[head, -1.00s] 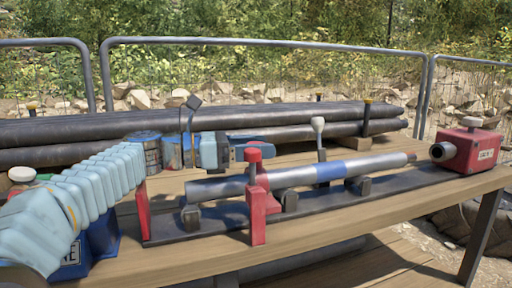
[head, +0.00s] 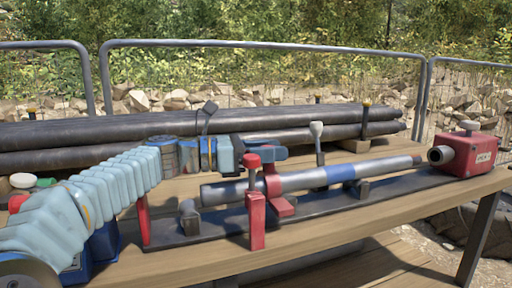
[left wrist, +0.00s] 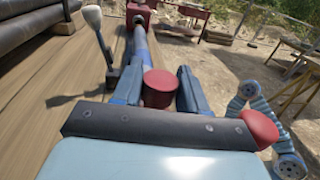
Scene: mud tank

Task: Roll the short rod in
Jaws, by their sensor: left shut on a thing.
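The short rod (head: 310,180), grey with a blue band, lies level in supports along a dark rail (head: 215,226). Its right end is just short of the round mouth of the red box (head: 468,154). A red clamp (head: 256,220) stands around the rod near its left end, with a red knob (head: 253,160) on top. My left gripper (head: 262,155) is shut at this knob. In the left wrist view the red knob (left wrist: 160,88) sits between the two blue fingers (left wrist: 160,95). The exact contact is hidden. My right gripper does not show.
A lever with a pale knob (head: 317,130) stands behind the rod, and also shows in the left wrist view (left wrist: 92,17). Long dark pipes (head: 90,133) lie along the back of the wooden bench (head: 400,204). A metal fence (head: 270,43) runs behind.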

